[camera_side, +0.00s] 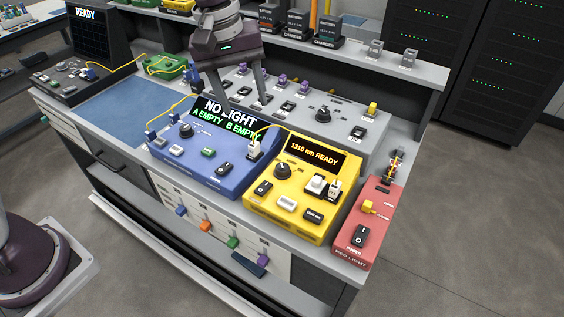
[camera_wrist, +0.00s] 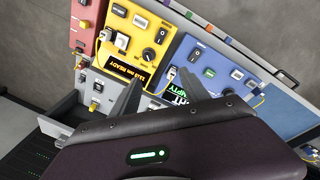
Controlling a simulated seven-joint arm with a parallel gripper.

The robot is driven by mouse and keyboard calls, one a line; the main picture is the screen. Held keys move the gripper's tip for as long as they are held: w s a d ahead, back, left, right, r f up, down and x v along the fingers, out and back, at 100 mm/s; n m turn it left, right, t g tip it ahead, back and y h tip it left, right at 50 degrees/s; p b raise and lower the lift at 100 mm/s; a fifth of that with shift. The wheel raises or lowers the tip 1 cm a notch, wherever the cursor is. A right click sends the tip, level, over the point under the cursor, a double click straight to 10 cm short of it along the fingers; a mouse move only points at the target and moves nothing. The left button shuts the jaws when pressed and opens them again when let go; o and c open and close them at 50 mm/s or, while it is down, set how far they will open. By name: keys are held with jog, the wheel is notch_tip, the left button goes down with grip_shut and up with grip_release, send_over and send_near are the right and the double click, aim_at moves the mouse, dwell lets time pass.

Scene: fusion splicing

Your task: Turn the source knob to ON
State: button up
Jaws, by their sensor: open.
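The yellow box (camera_side: 262,210), with a lit display reading "1310 nm READY" (camera_side: 314,154), carries a black round knob (camera_side: 283,171) at its left. The knob also shows in the wrist view (camera_wrist: 148,53), on the yellow box (camera_wrist: 128,42). Its pointer setting is too small to read. My gripper (camera_side: 242,101) is open and empty, above and behind the blue box and to the left of the yellow box. In the wrist view my gripper's two fingers (camera_wrist: 160,62) are spread, apart from the knob.
A blue box (camera_side: 220,180) reading "NO LIGHT" stands left of the yellow box, with a white connector (camera_side: 254,148) and yellow cable between. A red box (camera_side: 350,240) stands right. A grey panel (camera_side: 345,135) with knobs and plugs lies behind. A blue mat (camera_side: 125,104) is clear.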

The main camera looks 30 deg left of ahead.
aim_at(282, 167)
jog(key=w+d+f+n, duration=0.1)
jog(key=w+f, duration=0.1)
jog(key=f, duration=0.2)
jog(key=w+d+f+g, duration=0.1)
jog(key=w+f, duration=0.1)
jog(key=f, duration=0.2)
jog(key=w+d+f+n, duration=0.1)
jog(key=w+d+f, duration=0.1)
jog(key=f, duration=0.3)
jog(key=shift+d+n+y, duration=0.1)
jog(key=shift+n+y, duration=0.2)
jog(key=shift+y, duration=0.1)
jog(key=f, duration=0.8)
jog(key=shift+w+d, duration=0.2)
grip_shut()
